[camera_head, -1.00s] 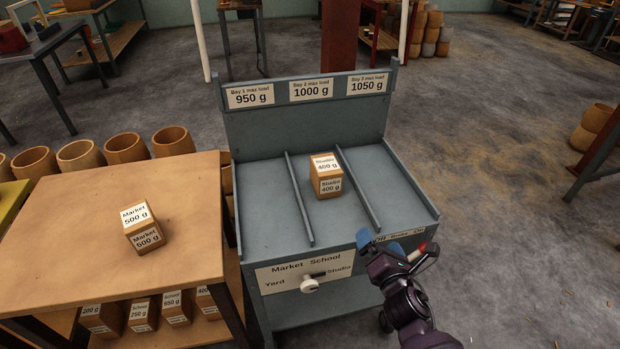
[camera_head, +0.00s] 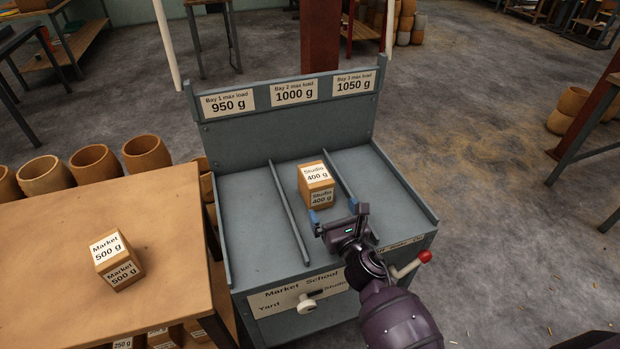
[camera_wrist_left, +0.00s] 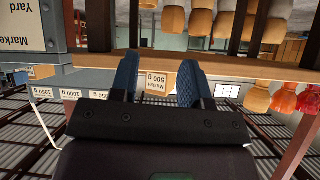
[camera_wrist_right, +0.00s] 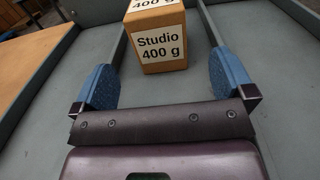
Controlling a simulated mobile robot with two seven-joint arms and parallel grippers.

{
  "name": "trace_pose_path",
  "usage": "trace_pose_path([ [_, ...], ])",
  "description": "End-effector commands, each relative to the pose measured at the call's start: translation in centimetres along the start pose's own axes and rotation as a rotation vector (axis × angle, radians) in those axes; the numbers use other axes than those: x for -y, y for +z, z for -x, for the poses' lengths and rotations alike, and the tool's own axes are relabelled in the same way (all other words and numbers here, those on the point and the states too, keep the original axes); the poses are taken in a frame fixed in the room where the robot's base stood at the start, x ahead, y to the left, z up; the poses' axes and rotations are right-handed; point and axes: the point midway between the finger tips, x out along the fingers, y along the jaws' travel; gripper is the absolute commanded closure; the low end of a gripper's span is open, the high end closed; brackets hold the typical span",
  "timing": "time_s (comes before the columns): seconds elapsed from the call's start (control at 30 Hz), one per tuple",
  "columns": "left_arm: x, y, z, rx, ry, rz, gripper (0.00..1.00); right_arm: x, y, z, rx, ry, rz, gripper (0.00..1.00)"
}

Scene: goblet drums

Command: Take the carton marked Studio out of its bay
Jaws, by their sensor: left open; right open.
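The Studio carton (camera_head: 316,186), a brown box with white labels reading Studio 400 g, stands in Bay 2, the middle bay of the grey rack (camera_head: 262,218). My right gripper (camera_head: 340,214) is open just in front of it, on the near side. In the right wrist view the carton (camera_wrist_right: 158,48) stands ahead, between and beyond the two blue fingers (camera_wrist_right: 159,88), with nothing between them. My left gripper is out of the head view. In the left wrist view it is open and empty (camera_wrist_left: 158,80), with a Market 500 g carton seen far beyond it.
The Market 500 g carton (camera_head: 118,261) stands on the wooden table (camera_head: 50,265) at left. Thin dividers (camera_head: 290,213) border the middle bay. Bays 1 and 3 are empty. A dial with a white knob (camera_head: 306,304) and a red-tipped lever (camera_head: 425,256) are at the rack's front.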

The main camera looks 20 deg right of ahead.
Motion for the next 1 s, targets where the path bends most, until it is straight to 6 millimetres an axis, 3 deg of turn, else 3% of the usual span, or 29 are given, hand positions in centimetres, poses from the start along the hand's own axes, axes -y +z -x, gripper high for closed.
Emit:
trace_pose_path([
  [0.33,-0.1,1.6,0.5,0.030,-0.003,0.006,0.57,0.0,-0.1,-4.2,0.001,0.000,0.003,0.00],
  [0.67,-0.2,1.3,0.2,0.024,-0.001,0.009,0.57,-0.1,-0.2,-6.1,0.001,0.000,0.002,0.00],
  [1.0,-0.3,1.2,-0.2,0.019,0.002,0.006,0.57,-0.3,-0.7,-10.0,0.000,0.001,0.002,0.00],
])
